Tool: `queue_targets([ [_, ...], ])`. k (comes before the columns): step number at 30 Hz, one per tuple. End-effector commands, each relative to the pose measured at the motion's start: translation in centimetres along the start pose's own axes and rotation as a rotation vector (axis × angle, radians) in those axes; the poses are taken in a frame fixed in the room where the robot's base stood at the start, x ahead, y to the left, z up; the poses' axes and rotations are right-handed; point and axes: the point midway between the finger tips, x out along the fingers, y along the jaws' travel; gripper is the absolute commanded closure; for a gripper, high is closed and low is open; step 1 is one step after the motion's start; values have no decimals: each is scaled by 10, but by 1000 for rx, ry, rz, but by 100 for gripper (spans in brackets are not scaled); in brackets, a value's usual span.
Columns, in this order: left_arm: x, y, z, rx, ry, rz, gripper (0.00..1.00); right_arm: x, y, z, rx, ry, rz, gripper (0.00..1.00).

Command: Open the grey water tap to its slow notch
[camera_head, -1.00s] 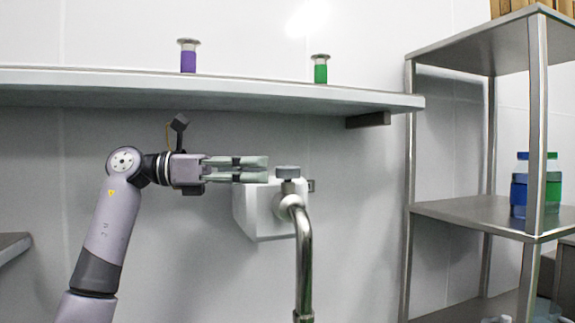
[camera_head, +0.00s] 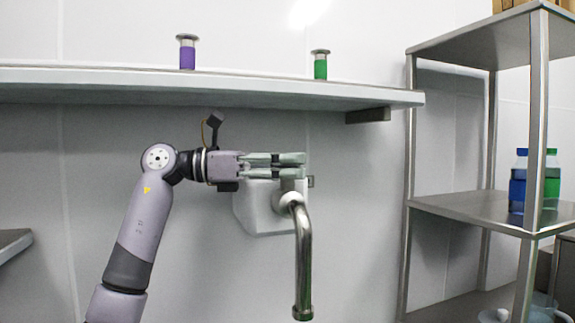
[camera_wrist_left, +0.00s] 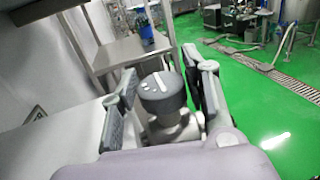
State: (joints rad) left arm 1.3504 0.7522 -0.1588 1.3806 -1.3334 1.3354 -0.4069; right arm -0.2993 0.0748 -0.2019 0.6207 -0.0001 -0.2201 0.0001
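The grey water tap has a white wall block (camera_head: 262,212) and a bent metal spout (camera_head: 303,255) pointing down. Its dark grey round knob (camera_wrist_left: 162,93) shows in the left wrist view with white marks on top. My left gripper (camera_head: 303,165) reaches in from the left at the knob's height, and its fingers hide most of the knob in the head view. In the left wrist view my left gripper (camera_wrist_left: 166,85) is open, one finger on each side of the knob, with gaps visible on both sides. My right gripper is not in view.
A wall shelf (camera_head: 130,88) runs above the arm, with a purple container (camera_head: 187,52) and a green one (camera_head: 320,65) on it. A metal rack (camera_head: 465,204) stands at right with a blue bottle (camera_head: 518,185) and a green bottle (camera_head: 553,188).

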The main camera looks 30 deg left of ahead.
Motion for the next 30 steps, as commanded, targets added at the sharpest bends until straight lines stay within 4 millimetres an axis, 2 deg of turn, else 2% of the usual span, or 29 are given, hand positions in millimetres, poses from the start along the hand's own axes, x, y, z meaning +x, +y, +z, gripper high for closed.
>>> queue_targets([
  [2, 0, 0, 0, 0, 0, 0, 65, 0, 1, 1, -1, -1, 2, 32],
  [14, 0, 0, 0, 0, 0, 0, 92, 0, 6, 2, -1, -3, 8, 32],
  [23, 0, 0, -1, 3, 2, 47, 92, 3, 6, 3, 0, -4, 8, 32],
  [30, -1, 0, -1, 7, 2, 190, 92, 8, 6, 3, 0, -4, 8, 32],
])
